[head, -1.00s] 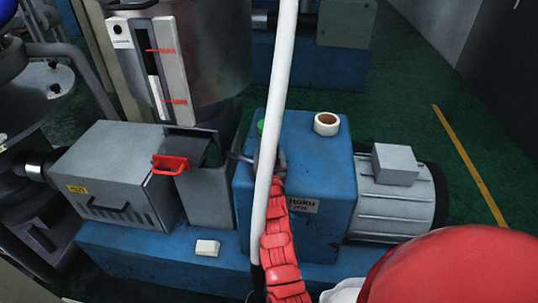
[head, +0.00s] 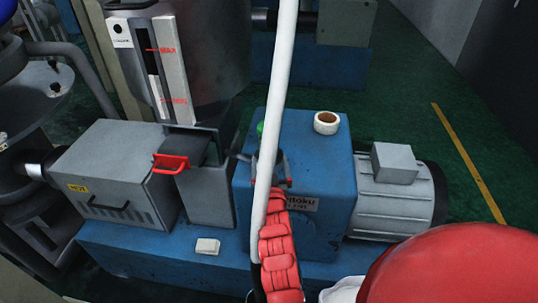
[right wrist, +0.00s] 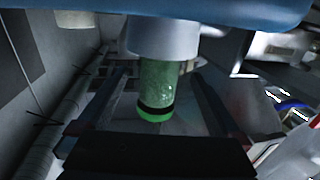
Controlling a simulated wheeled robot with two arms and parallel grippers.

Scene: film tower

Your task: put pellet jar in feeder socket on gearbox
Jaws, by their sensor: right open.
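The gearbox (head: 313,160) is a blue block in the middle of the head view. A small green part (head: 261,128) shows at its top left edge, mostly behind a white pole. In the right wrist view a green translucent pellet jar (right wrist: 161,84) with a black band and bright green end lies in line with the gap between my right gripper's fingers (right wrist: 160,74). The fingers are apart; contact is not visible. A pale cylinder (right wrist: 160,38) adjoins the jar; I cannot tell whether it is the feeder socket. In the head view my right gripper (head: 268,160) is at the gearbox's left side, partly hidden by the pole. My left gripper is out of view.
A white pole (head: 282,75) crosses in front of the gearbox. A tape roll (head: 326,123) lies on the gearbox top. A grey motor (head: 395,200) is on its right, and a grey box (head: 118,175) and red-handled chute (head: 171,163) on its left. A white block (head: 207,246) lies on the blue base.

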